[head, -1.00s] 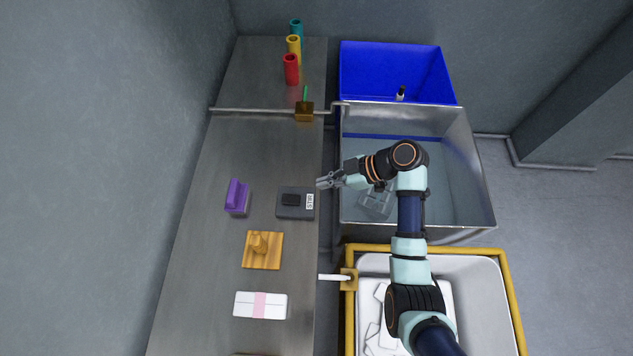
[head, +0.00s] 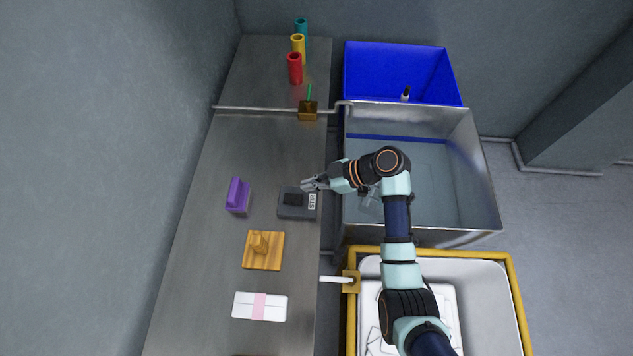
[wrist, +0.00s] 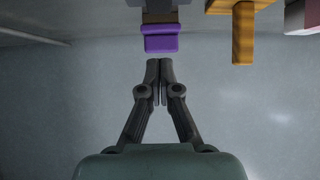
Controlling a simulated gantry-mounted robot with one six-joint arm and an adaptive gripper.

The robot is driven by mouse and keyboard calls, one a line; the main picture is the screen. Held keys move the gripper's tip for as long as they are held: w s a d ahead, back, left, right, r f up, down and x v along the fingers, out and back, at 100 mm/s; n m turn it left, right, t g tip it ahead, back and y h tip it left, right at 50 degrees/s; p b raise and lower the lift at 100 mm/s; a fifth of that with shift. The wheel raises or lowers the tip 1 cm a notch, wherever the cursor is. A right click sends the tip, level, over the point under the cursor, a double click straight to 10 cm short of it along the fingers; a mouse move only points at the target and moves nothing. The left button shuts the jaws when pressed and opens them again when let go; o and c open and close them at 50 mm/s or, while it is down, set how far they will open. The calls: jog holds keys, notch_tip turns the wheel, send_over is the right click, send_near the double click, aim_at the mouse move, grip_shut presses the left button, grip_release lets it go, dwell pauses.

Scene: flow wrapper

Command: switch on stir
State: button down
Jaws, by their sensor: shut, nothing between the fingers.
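A dark grey switch box (head: 286,213) with a black rocker (head: 293,199) and a small white label lies on the metal bench. The label is too small to read surely. My gripper (head: 305,185) is shut and empty. In the head view its tips are at the far edge of the box, near the label; I cannot tell how high above it they are. In the wrist view the shut fingers (wrist: 160,64) show, but the switch box cannot be made out.
A white pack with a pink band (head: 259,306) lies nearer still. A pipe (head: 260,109) crosses the bench. A steel bin (head: 470,170) is right.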

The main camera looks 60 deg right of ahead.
aim_at(285, 197)
jog(key=b+x, duration=0.1)
jog(key=x, duration=0.5)
jog(key=shift+s, duration=0.1)
notch_tip(285, 197, down, 3)
jog(key=shift+r, duration=0.2)
jog(key=shift+a+f+b, duration=0.1)
jog(key=shift+f+b, duration=0.2)
jog(key=shift+f, duration=0.15)
jog(key=shift+w+a+f+g, duration=0.1)
jog(key=shift+w+f+g, duration=0.15)
jog(key=shift+w+g, duration=0.15)
jog(key=shift+s, duration=0.1)
